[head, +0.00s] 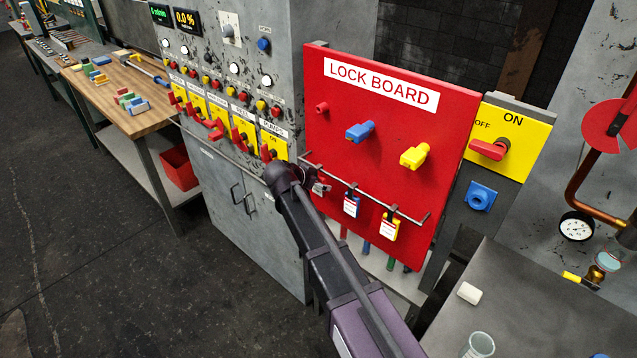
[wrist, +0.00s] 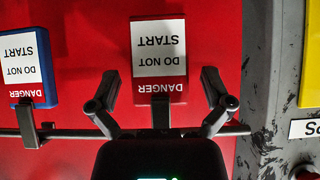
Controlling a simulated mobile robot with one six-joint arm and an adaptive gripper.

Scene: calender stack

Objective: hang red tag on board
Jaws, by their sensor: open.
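The lock board (head: 390,160) is a red panel with a thin rail (head: 408,216) along its lower part. The red tag (wrist: 160,88), with a white "DANGER DO NOT START" label, hangs by a dark hook on the rail and appears upside down in the wrist view. My gripper (head: 316,181) is at the rail's left end in the head view and mostly hides this tag there. In the wrist view my gripper (wrist: 160,87) is open, one finger on each side of the red tag, with visible gaps.
A blue tag (head: 351,206) and a yellow tag (head: 390,228) hang further right on the rail. Blue (head: 360,131) and yellow (head: 415,155) locks project from the board above. A grey switch cabinet (head: 240,200) stands close on the left. A grey table (head: 520,310) stands at front right.

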